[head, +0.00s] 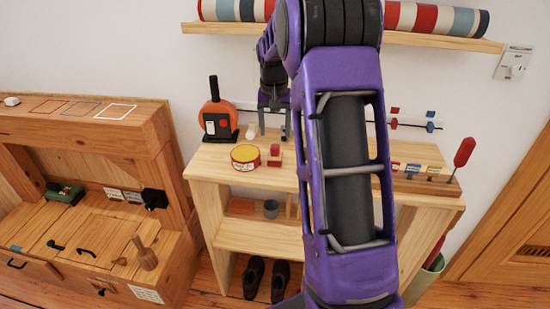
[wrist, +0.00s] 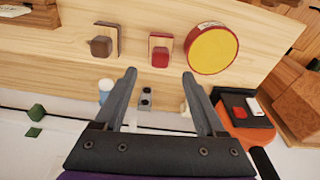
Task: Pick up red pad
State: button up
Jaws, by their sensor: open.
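What looks like the red pad (wrist: 161,38) is a small red-topped rectangle on the wooden tabletop. A dark red block (wrist: 160,57) sits on or against it; I cannot tell which. In the head view the red pad (head: 275,149) shows beside a round yellow and red tin (head: 245,158). The tin also shows right of the pad in the wrist view (wrist: 212,49). My gripper (wrist: 160,75) is open and empty, pointing toward the table. Its fingertips appear on either side of the red block's line, apart from it. My arm hides part of the table in the head view.
An orange round object (head: 217,115) stands at the table's back left. A rack with a red-handled tool (head: 463,155) stands at right. A wall shelf (head: 440,40) is above.

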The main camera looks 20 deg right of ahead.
aim_at(275, 146)
jog(key=f, duration=0.5)
jog(key=w+f, duration=0.1)
jog(key=f, duration=0.1)
jog(key=shift+d+f+b, duration=0.2)
jog(key=shift+d+b, duration=0.05)
jog(key=shift+b, duration=0.1)
grip_shut()
